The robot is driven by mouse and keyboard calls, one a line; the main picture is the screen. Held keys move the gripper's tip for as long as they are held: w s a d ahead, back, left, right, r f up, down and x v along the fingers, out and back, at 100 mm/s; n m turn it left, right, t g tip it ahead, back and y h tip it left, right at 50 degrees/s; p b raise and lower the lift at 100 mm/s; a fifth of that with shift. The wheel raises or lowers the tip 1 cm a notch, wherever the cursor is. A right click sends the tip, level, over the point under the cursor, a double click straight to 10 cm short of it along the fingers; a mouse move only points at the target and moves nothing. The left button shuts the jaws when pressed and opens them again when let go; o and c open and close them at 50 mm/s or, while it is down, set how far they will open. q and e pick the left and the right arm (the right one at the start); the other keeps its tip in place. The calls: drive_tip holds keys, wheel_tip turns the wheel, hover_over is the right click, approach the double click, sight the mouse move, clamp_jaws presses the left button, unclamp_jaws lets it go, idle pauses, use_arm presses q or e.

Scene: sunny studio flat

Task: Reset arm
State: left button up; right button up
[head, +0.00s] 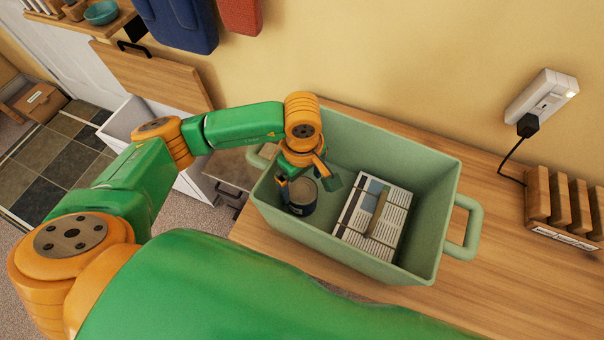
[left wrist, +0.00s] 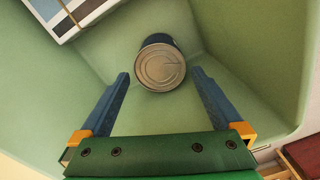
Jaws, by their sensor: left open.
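My left arm reaches in from the left in the head view. Its gripper (head: 307,186) is down inside the left end of a green tub, open around or just above a dark can (head: 303,198). In the left wrist view, the round metal top of the can (left wrist: 160,68) shows just beyond and between the two blue fingers of the open gripper (left wrist: 162,88). The fingers look apart from the can. The can stands on the tub floor. My right gripper is not in view.
The green tub (head: 420,158) stands on a wooden counter (head: 485,190). A tied bundle of papers (head: 374,215) lies in the tub, right of the can. A wooden rack (head: 562,205) and a wall socket with a plug (head: 540,100) are at the right.

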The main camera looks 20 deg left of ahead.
use_arm(q)
drive_tip(key=shift+r, duration=1.5)
